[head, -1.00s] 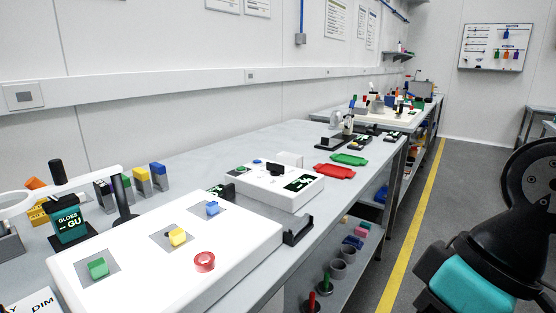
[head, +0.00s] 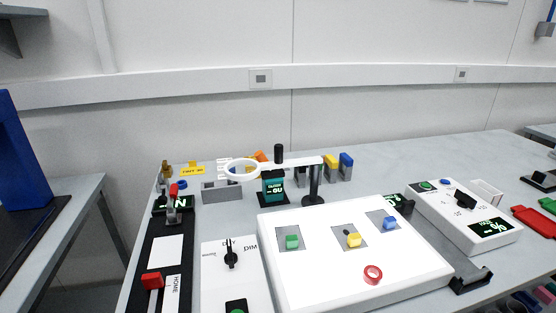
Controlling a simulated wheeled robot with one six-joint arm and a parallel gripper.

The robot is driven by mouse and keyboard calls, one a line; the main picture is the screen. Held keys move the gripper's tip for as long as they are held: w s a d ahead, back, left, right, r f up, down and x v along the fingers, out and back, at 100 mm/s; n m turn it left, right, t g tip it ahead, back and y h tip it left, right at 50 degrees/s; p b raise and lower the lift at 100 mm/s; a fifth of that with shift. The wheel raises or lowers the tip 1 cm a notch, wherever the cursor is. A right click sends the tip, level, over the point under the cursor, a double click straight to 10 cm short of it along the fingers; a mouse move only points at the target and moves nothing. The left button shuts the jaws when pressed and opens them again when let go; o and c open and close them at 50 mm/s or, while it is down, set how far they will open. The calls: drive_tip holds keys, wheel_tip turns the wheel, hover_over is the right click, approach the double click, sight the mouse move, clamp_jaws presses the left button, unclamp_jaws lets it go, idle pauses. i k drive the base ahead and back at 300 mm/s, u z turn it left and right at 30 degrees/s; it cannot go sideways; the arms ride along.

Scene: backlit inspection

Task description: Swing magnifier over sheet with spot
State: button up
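The magnifier is a white ring (head: 242,169) on a white arm with a black knob (head: 278,152), carried by a dark post (head: 313,184) behind the white light panel (head: 330,279). The ring is off the panel, at its back left. Three grey sheets lie on the panel: one with a green block (head: 292,241), one with a yellow block (head: 354,240), one with a blue block (head: 390,223). A small dark spot (head: 346,232) shows on the middle sheet, beside the yellow block. My gripper is not in view.
A red ring (head: 373,275) lies on the panel's front. A dimmer box (head: 231,265) and a black rail with a red block (head: 152,281) stand left. A gloss meter (head: 273,187) stands under the magnifier arm. A white meter box (head: 465,216) is at right.

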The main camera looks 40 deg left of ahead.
sight(279, 162)
drive_tip(key=u, duration=1.1)
